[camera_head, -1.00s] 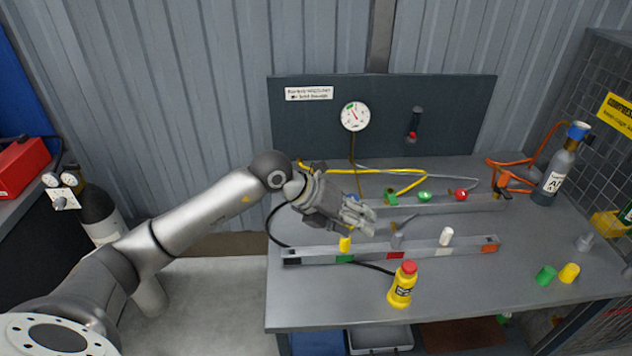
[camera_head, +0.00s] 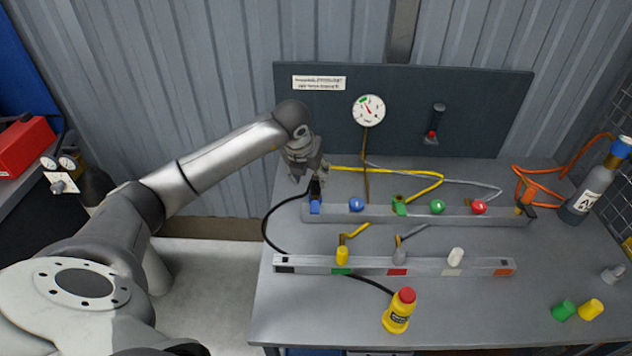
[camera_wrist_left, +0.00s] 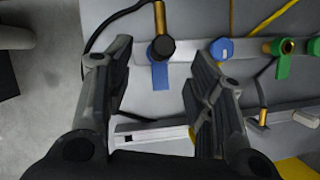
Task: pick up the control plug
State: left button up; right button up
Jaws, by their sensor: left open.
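A plug with a round black cap (camera_wrist_left: 161,48) and a brass stem, a black cable beside it, stands at a blue tag (camera_wrist_left: 160,77) in the left wrist view; I take it for the control plug. In the head view this black plug (camera_head: 316,189) is at the left end of the rear rail (camera_head: 375,213), above the blue tag, partly behind my gripper. My left gripper (camera_head: 308,178) is open and points down there. In the left wrist view its fingers (camera_wrist_left: 162,52) lie on either side of the black cap, with visible gaps. My right gripper is not in view.
The rear rail also carries a blue knob (camera_head: 357,204), green and red ones. The front rail (camera_head: 368,268) holds yellow, grey and white plugs. A gauge (camera_head: 368,110) is on the back panel. Hoses and a cylinder (camera_head: 592,190) are at right.

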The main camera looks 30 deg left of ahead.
aim_at(315, 180)
pick_arm(q)
jog(key=shift+w+f, duration=0.2)
jog(key=shift+f, duration=0.25)
jog(key=shift+w+f, duration=0.25)
jog(key=p+x, duration=0.2)
jog(key=x, duration=0.2)
jog(key=shift+w+f, duration=0.2)
jog(key=shift+f, duration=0.2)
jog(key=shift+c, duration=1.9)
jog(key=c, duration=0.7)
grip_shut()
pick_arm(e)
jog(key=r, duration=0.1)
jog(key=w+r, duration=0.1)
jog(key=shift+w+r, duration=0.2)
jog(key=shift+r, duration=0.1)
